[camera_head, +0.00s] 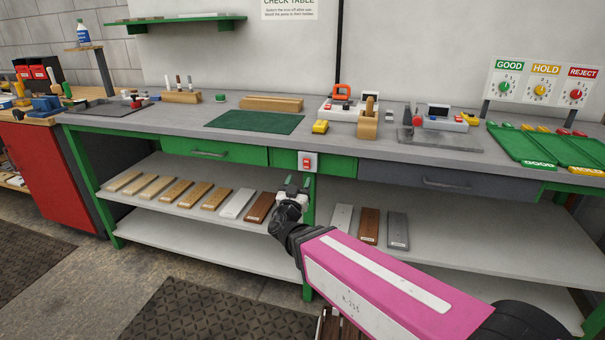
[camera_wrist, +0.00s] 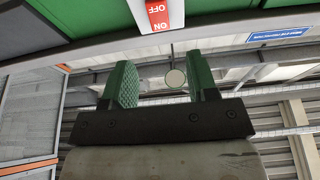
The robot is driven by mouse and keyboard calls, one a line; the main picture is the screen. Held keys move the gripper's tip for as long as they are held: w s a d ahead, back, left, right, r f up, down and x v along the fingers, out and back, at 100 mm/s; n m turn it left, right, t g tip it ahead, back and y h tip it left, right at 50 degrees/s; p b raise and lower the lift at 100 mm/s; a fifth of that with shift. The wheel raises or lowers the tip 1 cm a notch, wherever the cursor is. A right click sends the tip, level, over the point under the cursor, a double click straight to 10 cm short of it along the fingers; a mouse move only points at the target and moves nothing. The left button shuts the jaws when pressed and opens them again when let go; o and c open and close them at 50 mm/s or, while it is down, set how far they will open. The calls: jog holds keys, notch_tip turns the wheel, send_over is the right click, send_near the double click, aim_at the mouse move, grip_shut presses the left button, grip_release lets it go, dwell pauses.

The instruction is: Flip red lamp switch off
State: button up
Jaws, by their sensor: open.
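The red lamp switch (camera_head: 308,162) is a red rocker in a white plate on the green front of the workbench. In the wrist view the red switch (camera_wrist: 158,16) shows at the top, upside down, with the words OFF and ON on it. My gripper (camera_head: 293,182) is just below and slightly left of the switch in the head view. Its two green fingertips (camera_wrist: 163,80) are apart with nothing between them. In the wrist view the switch lies beyond the fingertips, apart from them. Which side of the rocker is pressed in I cannot tell.
The workbench top (camera_head: 345,140) overhangs the switch. Green drawer (camera_head: 215,152) and grey drawer (camera_head: 450,184) fronts lie either side. Several boards lie on the shelf below, a brown one (camera_head: 259,207) close to my gripper. A green mat (camera_head: 255,122) lies on top.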

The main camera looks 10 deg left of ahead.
jog(key=shift+v, duration=1.35)
jog(key=w+d+f+m+g+h, duration=0.1)
jog(key=w+d+f+g+h, duration=0.4)
jog(key=d, duration=0.7)
jog(key=d+f+m+g+h, duration=0.25)
jog(key=d+f+g, duration=0.45)
jog(key=d, duration=0.6)
jog(key=s+d+f+n+g+y, duration=0.4)
jog(key=d+f+g+y, duration=0.5)
jog(key=d, duration=0.3)
jog(key=shift+s+f+g, duration=0.4)
jog(key=shift+s+f, duration=0.05)
jog(key=shift+s, duration=0.4)
